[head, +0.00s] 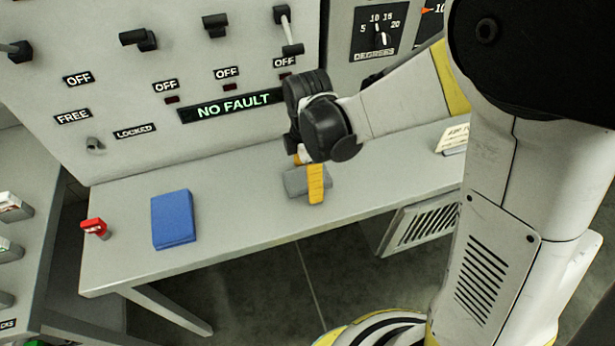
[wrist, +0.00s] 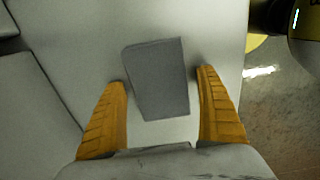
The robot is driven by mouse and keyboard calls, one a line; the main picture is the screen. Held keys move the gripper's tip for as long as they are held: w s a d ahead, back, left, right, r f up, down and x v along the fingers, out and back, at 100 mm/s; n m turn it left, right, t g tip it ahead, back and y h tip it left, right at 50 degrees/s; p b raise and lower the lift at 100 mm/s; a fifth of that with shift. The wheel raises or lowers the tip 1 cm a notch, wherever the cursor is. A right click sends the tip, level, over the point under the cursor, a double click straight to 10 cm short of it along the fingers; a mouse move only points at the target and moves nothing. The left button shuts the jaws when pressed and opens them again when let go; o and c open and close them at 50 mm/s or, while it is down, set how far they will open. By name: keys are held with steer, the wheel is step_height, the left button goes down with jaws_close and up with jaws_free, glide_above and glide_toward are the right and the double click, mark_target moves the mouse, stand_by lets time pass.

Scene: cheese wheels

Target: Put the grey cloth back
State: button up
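The grey cloth (head: 296,184) is a flat, folded rectangle on the light grey bench top. In the wrist view the grey cloth (wrist: 156,78) lies between and just beyond my two yellow fingers. My gripper (head: 314,184) is over the cloth in the head view, and a yellow finger hides part of it. In the wrist view my gripper (wrist: 163,82) is open, with a finger on each side of the cloth and visible gaps to both. The exact height of the fingertips above the bench cannot be told.
A blue folded cloth (head: 173,219) lies left on the bench (head: 245,212). A red object (head: 94,228) sits at the bench's left end. A panel with levers and a lit NO FAULT sign (head: 233,104) stands behind. A printed card (head: 454,139) lies at the right.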

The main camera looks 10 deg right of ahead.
step_height(320, 180, up, 12)
steer(key=p, duration=0.5)
steer(key=s+d+r+m+t, duration=0.7)
steer(key=s+d+m, duration=0.3)
steer(key=m, duration=1)
steer(key=d+r, duration=0.1)
steer(key=d, duration=0.2)
steer(key=shift+s+r, duration=0.2)
steer(key=shift+s, duration=0.05)
